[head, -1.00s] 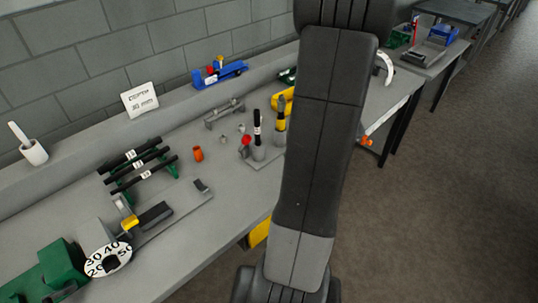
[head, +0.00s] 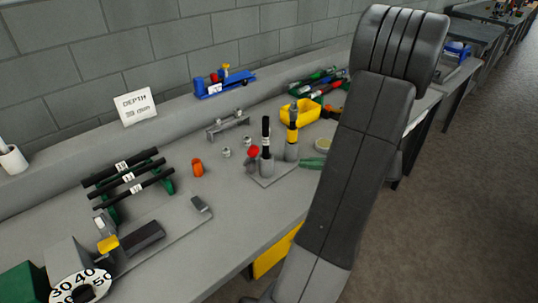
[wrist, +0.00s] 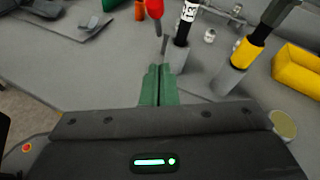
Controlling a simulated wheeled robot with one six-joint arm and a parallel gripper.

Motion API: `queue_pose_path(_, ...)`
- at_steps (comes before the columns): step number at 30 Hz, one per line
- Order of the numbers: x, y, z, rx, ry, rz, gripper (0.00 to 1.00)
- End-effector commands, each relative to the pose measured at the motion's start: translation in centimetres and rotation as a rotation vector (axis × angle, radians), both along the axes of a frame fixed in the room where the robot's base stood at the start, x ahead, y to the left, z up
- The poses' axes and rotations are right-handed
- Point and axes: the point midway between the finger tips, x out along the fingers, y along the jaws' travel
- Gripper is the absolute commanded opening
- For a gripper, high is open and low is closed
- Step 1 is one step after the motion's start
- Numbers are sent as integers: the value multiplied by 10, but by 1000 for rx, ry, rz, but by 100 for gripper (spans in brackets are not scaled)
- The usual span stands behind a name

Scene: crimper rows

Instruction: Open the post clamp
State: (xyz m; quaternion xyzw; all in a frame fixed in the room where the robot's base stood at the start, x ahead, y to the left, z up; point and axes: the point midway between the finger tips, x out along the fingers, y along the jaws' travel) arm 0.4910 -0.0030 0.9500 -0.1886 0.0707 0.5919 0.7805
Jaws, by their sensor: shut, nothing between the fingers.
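The post clamp (head: 266,168) stands on a grey plate on the bench. A black tube with a white label (head: 266,134) is upright in its grey post, and a red knob (head: 253,152) sits at the post's left side. The red knob also shows at the top of the wrist view (wrist: 154,9), just left of the tube (wrist: 187,18). My gripper (wrist: 158,70) has green fingers, shut and empty, pointing towards the clamp and apart from the knob. In the head view the gripper (head: 312,163) shows right of the clamp, partly behind my arm.
A second grey holder (head: 291,152) with a yellow-banded black tool stands right of the clamp. A yellow bin (head: 300,111) is behind it. An orange part (head: 197,167) and a tube rack (head: 168,184) lie left.

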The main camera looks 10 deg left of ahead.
Motion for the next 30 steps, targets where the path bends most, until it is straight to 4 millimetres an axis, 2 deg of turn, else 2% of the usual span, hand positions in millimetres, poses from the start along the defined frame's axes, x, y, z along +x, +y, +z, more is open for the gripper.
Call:
queue_pose_path(5,4,15,-5,-1,3,2,0)
queue_pose_path(17,28,90,-32,-1,4,2,0)
queue_pose_path(22,31,112,-20,-2,2,1,0)
queue_pose_path(30,33,125,-16,-2,3,-2,0)
